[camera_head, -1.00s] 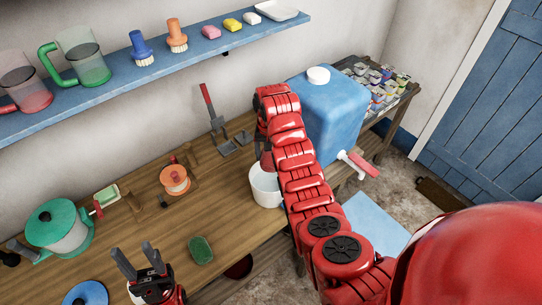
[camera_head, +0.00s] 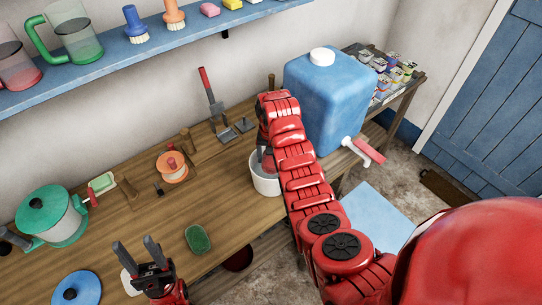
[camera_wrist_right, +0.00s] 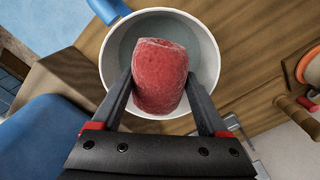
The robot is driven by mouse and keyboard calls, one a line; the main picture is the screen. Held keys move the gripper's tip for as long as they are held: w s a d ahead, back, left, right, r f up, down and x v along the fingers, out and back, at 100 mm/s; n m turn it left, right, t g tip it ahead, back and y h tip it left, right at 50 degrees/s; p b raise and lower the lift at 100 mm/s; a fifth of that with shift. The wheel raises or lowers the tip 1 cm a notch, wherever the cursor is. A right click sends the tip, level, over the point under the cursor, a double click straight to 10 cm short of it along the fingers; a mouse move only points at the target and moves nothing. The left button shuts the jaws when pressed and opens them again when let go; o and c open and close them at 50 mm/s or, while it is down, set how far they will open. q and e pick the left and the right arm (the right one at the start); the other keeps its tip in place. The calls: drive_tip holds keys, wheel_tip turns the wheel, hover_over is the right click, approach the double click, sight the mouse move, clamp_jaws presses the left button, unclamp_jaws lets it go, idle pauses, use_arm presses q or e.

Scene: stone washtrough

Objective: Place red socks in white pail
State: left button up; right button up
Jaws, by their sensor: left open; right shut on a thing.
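The white pail (camera_head: 262,181) stands on the wooden bench, partly hidden behind my right arm. In the right wrist view the pail's rim (camera_wrist_right: 210,45) and pale inside surround a red rolled bundle, the red socks (camera_wrist_right: 158,75). My right gripper (camera_wrist_right: 160,92) is shut on the red socks, with one finger on each side, over the pail's mouth. I cannot tell whether the socks touch the pail's bottom. In the head view the right gripper (camera_head: 264,150) is mostly hidden by the arm. My left gripper (camera_head: 137,250) is open and empty over the bench's front left.
A large blue water container (camera_head: 325,100) with a tap stands right of the pail. A green sponge (camera_head: 199,239), an orange spool (camera_head: 172,167) and a green-lidded pot (camera_head: 52,215) stand left of it. A blue shelf (camera_head: 100,75) runs above.

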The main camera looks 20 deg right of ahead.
drive_tip(key=o, duration=1.2)
drive_tip(key=shift+o, duration=0.2)
drive_tip(key=shift+r, duration=0.55)
wheel_tip(320, 180, up, 4)
drive_tip(key=shift+p, duration=0.6)
wheel_tip(320, 180, up, 2)
drive_tip(key=shift+r+p, duration=0.15)
drive_tip(key=shift+p, duration=1.1)
drive_tip(key=shift+f, duration=0.2)
